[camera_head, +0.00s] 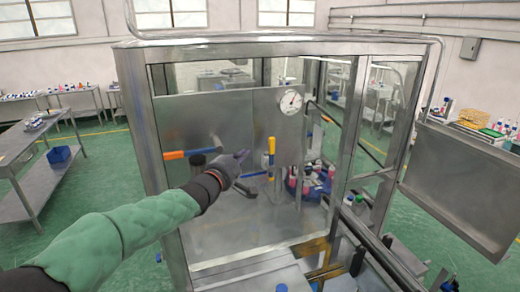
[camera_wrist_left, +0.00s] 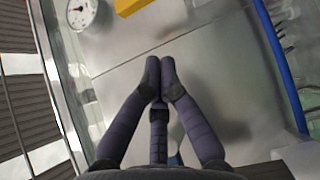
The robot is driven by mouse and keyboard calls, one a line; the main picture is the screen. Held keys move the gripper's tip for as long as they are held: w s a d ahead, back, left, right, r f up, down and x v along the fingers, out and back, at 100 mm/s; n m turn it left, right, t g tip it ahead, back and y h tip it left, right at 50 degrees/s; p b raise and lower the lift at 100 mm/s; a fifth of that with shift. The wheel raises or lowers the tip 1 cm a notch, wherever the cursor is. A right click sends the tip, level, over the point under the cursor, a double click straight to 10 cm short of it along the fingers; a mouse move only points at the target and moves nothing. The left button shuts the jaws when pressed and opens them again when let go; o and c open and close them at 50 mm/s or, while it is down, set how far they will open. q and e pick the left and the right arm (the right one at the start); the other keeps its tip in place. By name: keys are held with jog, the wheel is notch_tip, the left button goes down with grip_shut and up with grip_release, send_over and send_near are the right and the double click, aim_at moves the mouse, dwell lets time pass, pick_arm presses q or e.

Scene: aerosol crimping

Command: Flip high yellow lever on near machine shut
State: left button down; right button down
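The near machine (camera_head: 215,108) is a steel cabinet with a grey panel and a round gauge (camera_head: 291,101). A second yellow lever (camera_head: 271,146) stands upright to the right, below the gauge. My left gripper (camera_head: 243,156) is in front of the panel between the two levers, touching neither as far as I can see. In the left wrist view its fingertips (camera_wrist_left: 161,66) are together and empty. A yellow piece (camera_wrist_left: 130,6) shows at that view's top edge, beyond the fingertips. My right gripper is not in view.
Colourful bottles (camera_head: 312,178) stand in a blue holder at the machine's right. Metal posts and rails (camera_head: 375,245) run along the right front. A steel table (camera_head: 35,180) stands far left. A blue bar (camera_wrist_left: 280,62) runs along the wrist view's right.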

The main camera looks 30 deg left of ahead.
aim_at(270, 154)
pick_arm(q)
jog(key=w+d+p, duration=0.1)
jog(key=w+d, duration=0.1)
jog(key=w, duration=0.3)
jog(key=shift+w+d, duration=0.2)
jog(key=shift+w, duration=0.2)
